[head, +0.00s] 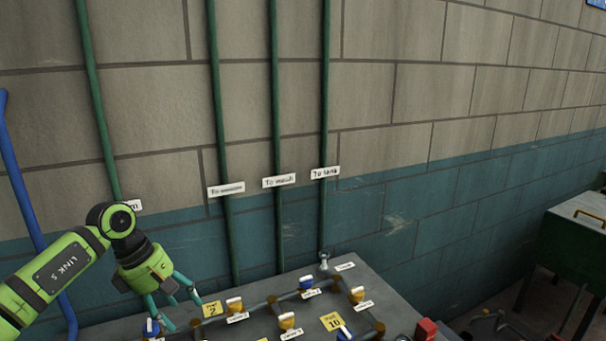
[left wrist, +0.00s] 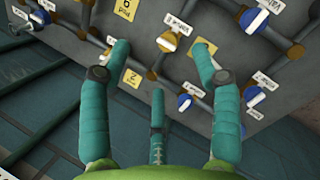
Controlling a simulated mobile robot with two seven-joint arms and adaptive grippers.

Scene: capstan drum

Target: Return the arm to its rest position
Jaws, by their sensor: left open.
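My left arm (head: 62,268) is green and comes in from the left in the head view. Its gripper (head: 184,312) hangs over the left part of a grey valve panel (head: 384,288). In the left wrist view, its teal fingers (left wrist: 160,75) are spread apart with nothing between them. A yellow-and-white valve handle (left wrist: 168,42) shows beyond the fingers, apart from them as far as I can tell. My right gripper is in neither view.
Green pipes (head: 275,150) run up the block wall behind. A blue pipe (head: 25,190) stands at the left. A dark green cabinet (head: 570,250) stands at the right.

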